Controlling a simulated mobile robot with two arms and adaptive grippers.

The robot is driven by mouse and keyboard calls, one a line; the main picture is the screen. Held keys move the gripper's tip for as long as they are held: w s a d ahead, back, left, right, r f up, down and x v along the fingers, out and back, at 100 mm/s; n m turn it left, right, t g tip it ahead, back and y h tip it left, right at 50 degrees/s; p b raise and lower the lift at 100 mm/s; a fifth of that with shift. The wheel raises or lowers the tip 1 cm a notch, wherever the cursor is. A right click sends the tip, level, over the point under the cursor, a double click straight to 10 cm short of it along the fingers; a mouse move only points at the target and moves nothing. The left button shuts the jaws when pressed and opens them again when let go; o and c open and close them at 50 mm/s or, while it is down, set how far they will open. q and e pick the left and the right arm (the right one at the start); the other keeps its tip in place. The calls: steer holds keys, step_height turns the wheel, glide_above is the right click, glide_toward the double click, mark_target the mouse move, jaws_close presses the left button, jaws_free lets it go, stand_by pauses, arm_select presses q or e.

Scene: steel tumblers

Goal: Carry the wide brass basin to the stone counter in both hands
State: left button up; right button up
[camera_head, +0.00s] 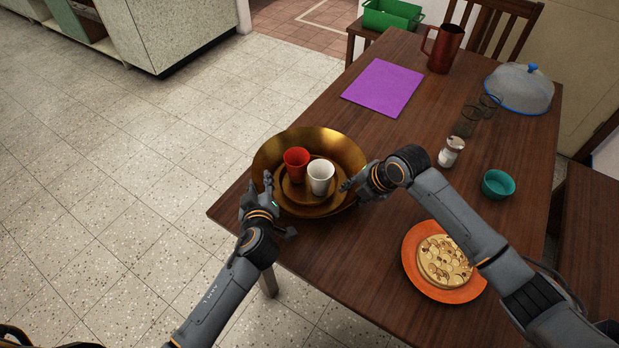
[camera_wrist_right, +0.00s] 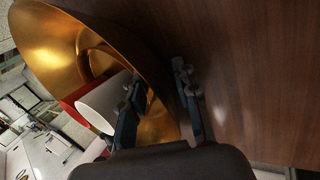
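The wide brass basin (camera_head: 340,150) sits on the wooden table near its left corner. A red cup (camera_head: 296,165) and a white cup (camera_head: 321,177) stand upright inside it. My left gripper (camera_head: 279,207) is at the basin's near-left rim, its fingers spread apart. My right gripper (camera_head: 355,190) is at the right rim. In the right wrist view, its fingers (camera_wrist_right: 160,97) are apart, one over the inside of the basin (camera_wrist_right: 45,40) and one outside over the table. A speckled stone-like counter (camera_head: 170,30) stands at the upper left.
On the table (camera_head: 350,290) are an orange plate with a round pastry (camera_head: 445,262), a teal bowl (camera_head: 497,184), a shaker (camera_head: 451,152), a purple mat (camera_head: 382,87), a copper pitcher (camera_head: 443,48) and a domed cover (camera_head: 518,88). Open tiled floor (camera_head: 120,190) lies between table and counter.

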arm_select(q)
steer(key=shift+w, duration=0.2)
arm_select(e)
steer(key=shift+a+f, duration=0.1)
steer(key=shift+f, duration=0.1)
arm_select(q)
jaws_close()
arm_select(e)
jaws_close()
arm_select(q)
steer(key=shift+r, duration=0.15)
arm_select(e)
steer(key=shift+w+r, duration=0.1)
steer(key=shift+r, duration=0.1)
